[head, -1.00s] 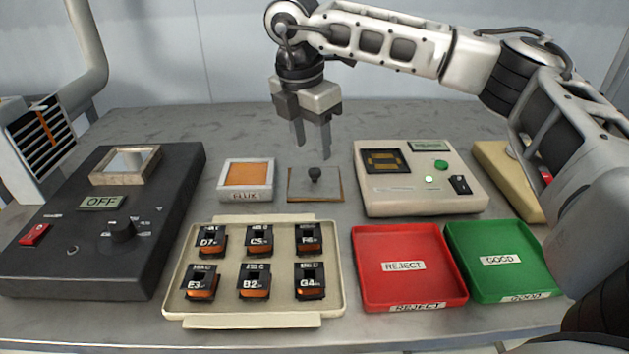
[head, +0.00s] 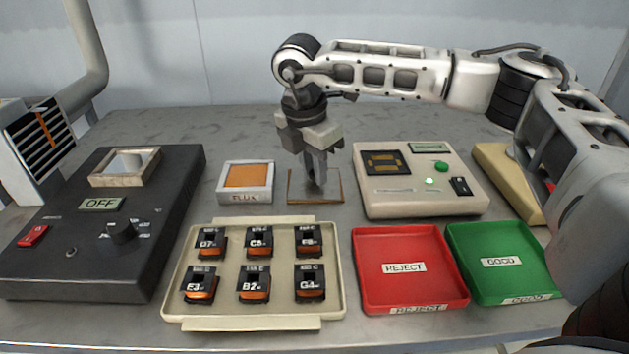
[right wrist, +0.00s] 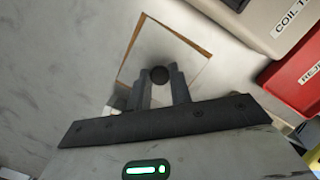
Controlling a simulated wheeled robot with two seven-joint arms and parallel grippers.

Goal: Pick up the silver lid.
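The silver lid (head: 300,190) is a flat grey plate with a brown edge and a dark knob, lying on the table between the flux box and the tester. It also shows in the right wrist view (right wrist: 185,60), with its round knob (right wrist: 159,74) between the fingertips. My right gripper (head: 317,180) points down over the lid, its fingers drawn close together on both sides of the knob. It appears shut on the knob, which the fingers hide in the head view. The lid still lies at table level. My left gripper is not in view.
The flux box (head: 246,197) stands close left of the lid and the beige tester (head: 420,205) close right. In front are a tray of coils (head: 180,300), the red reject tray (head: 403,250) and green good tray (head: 500,245). A black machine (head: 70,270) stands left.

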